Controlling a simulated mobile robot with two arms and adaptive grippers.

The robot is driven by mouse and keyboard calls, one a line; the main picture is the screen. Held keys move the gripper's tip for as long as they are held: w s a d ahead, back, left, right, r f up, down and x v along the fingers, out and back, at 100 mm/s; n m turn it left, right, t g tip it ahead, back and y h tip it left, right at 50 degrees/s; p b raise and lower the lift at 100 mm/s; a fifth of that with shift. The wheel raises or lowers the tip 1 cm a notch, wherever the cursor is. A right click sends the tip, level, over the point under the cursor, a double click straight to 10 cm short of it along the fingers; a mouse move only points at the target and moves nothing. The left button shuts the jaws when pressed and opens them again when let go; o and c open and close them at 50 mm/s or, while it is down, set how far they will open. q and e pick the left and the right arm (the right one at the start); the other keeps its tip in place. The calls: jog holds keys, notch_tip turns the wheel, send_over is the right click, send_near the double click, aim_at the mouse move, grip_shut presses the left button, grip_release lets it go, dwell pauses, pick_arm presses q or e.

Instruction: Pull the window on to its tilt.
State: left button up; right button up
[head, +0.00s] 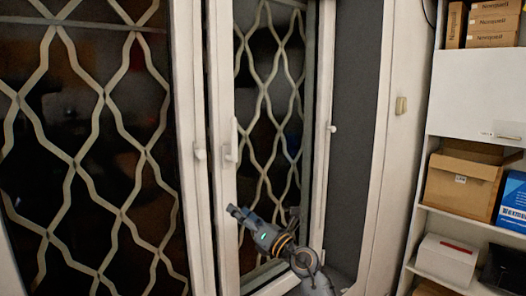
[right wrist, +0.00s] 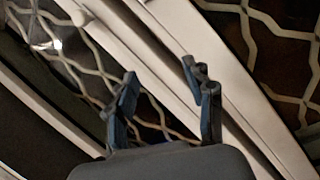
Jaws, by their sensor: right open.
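The window sash (head: 222,215) is a tall white frame with dark glass, and a lattice grille shows through it. Its white handle (head: 232,142) is on the left stile and points upward. My right gripper (head: 240,213) is below the handle, in front of the lower sash. In the right wrist view its two dark fingers (right wrist: 165,90) are apart with nothing held between them. White frame bars (right wrist: 165,50) and lattice show behind the fingers; I cannot tell whether they touch the frame. My left gripper is not in view.
A small white knob (head: 331,128) is on the frame's right side. At right, a shelf unit (head: 430,150) holds a cardboard box (head: 460,183), a blue box (head: 514,203) and a white box (head: 445,260).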

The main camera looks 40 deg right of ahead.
aim_at(236, 137)
jog(key=s+d+r+n+t+h+p, duration=0.1)
jog(key=s+d+r+n, duration=0.1)
jog(key=r, duration=0.6)
jog(key=s+d+r+n+h, duration=0.1)
jog(key=s+d+r+n, duration=0.15)
jog(key=r, duration=0.55)
jog(key=x, duration=0.4)
jog(key=p+x, duration=0.1)
jog(key=x, duration=0.3)
jog(key=a+p+x, duration=0.1)
jog(key=x, duration=0.3)
jog(key=shift+w+r, duration=0.1)
jog(key=shift+w, duration=0.25)
grip_shut()
